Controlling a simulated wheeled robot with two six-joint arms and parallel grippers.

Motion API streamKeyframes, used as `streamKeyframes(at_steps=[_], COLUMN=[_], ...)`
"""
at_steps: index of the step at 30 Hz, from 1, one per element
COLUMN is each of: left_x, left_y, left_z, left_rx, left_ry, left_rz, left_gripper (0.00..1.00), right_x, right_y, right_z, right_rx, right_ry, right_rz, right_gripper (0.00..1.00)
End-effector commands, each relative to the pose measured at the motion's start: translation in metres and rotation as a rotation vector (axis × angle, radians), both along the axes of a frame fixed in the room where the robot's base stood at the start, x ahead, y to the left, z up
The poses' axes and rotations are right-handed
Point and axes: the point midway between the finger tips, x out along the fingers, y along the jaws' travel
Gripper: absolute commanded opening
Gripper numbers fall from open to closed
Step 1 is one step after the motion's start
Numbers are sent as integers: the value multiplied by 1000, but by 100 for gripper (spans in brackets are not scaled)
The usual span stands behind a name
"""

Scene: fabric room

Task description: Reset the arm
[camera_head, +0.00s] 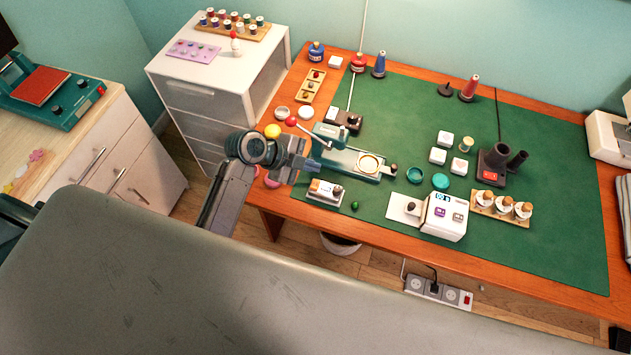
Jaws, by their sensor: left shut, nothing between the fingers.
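My left gripper (314,164) reaches in from the left over the left end of the desk. Its fingers are shut and empty, pointing right toward a teal press-like device (352,158). The gripper appears above or beside the device's left end; I cannot tell whether they touch. A grey arm link of mine runs down from the wrist toward the lower left. A large grey surface, seemingly part of my own body, covers the lower left of the view. My right gripper is not in view.
The wooden desk (540,103) carries a green mat (550,180). A small white machine (443,216), a rack of bottles (500,207) and dark cylinders (493,160) stand on it. A white drawer cabinet (205,97) stands behind left. The mat's right part is clear.

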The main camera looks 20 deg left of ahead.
Motion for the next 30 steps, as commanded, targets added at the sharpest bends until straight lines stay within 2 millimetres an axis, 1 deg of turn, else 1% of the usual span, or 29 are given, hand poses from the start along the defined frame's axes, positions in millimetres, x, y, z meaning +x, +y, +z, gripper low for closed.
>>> streamKeyframes(at_steps=[14,17,20,23,27,30], left_x=[-1,-8,-29,-61,-109,-139], left_y=[0,3,11,25,48,64], left_z=[0,-3,-9,-15,-16,-12], left_rx=[0,3,13,25,33,30], left_ry=[3,35,122,246,406,482], left_rz=[2,37,140,317,629,847], left_gripper=[0,0,0,0,0,0], right_x=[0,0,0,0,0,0], right_y=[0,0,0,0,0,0], right_z=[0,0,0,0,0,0], right_rx=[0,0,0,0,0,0], right_ry=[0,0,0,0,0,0], right_rz=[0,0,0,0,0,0], right_gripper=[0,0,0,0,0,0])
